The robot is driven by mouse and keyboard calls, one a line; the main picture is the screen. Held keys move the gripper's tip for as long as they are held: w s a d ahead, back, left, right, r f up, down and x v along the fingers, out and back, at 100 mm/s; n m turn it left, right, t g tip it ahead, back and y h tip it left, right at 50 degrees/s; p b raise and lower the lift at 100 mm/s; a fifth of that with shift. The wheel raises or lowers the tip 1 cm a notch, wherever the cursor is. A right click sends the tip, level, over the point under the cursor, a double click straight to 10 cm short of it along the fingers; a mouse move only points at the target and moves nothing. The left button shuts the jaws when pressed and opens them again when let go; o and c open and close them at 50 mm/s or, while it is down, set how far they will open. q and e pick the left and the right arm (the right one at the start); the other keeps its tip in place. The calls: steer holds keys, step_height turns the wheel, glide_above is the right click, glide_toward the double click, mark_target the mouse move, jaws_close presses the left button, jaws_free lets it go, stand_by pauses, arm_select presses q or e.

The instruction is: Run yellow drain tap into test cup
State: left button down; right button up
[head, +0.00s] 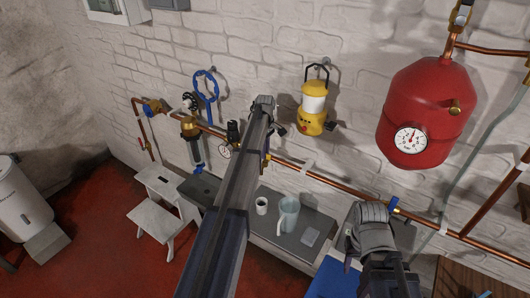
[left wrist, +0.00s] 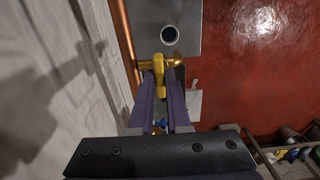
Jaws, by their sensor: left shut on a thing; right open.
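In the left wrist view, my left gripper (left wrist: 162,105) is shut on the yellow handle of the drain tap (left wrist: 159,76), which joins a copper pipe. A cup (left wrist: 169,35) with a pale rim and dark inside stands upright on the grey bench, lower than the tap. In the head view, my left gripper (head: 266,125) is by the wall pipe, and my arm hides most of the tap. The white cup (head: 262,206) stands on the bench below. My right gripper (head: 370,222) is open at the lower right, near a blue valve handle; nothing shows in it.
A clear jug (head: 288,216) stands right of the cup on the grey bench (head: 318,221). A copper pipe (head: 330,181) runs along the brick wall. A yellow lantern (head: 313,108) and red tank (head: 426,112) hang above. A white step stool (head: 158,218) stands left; red floor is open.

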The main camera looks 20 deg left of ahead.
arm_select(q)
steer(key=c, duration=0.9)
jaws_free()
step_height(320, 180, up, 8)
steer(key=p, duration=0.8)
steer(key=shift+f, duration=0.1)
